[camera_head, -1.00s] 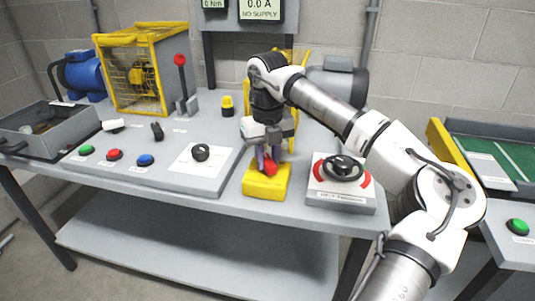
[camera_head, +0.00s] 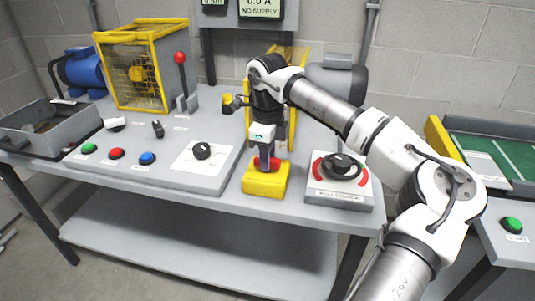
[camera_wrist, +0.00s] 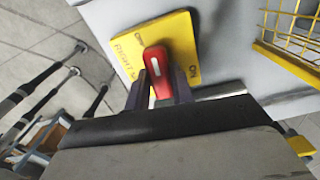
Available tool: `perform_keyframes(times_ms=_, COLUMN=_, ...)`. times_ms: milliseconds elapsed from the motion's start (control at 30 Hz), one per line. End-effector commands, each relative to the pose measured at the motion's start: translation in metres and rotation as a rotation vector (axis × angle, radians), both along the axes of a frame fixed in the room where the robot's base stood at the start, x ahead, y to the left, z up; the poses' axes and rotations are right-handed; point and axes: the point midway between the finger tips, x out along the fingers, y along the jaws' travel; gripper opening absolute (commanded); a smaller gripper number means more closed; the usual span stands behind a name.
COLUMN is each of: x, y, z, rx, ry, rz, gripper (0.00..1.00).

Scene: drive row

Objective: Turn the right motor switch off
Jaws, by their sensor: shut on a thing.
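The right motor switch is a yellow box (camera_head: 263,184) with a red handle (camera_head: 276,164), at the front edge of the table in the head view. The red handle (camera_wrist: 156,62) stands between the fingers there. My gripper (camera_head: 266,163) comes down from above and is shut on the red handle; it also shows in the wrist view (camera_wrist: 159,88). The lower part of the handle is hidden by the fingers and wrist.
A grey box with a black knob (camera_head: 340,165) stands right of the switch. A panel with a dial (camera_head: 202,151) lies to the left, beside green, red and blue buttons (camera_head: 117,153). A yellow guard frame (camera_head: 299,58) rises behind my gripper.

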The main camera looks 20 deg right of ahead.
Motion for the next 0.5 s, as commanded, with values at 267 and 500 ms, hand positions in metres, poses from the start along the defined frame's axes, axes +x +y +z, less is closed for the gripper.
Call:
perform_keyframes(times_ms=267, x=0.0014, y=0.0004, z=0.0018, rx=0.002, ry=-0.007, rz=0.093, gripper=0.01)
perform_keyframes(times_ms=500, x=0.0014, y=0.0006, z=0.0017, rx=0.002, ry=-0.008, rz=0.116, gripper=0.01)
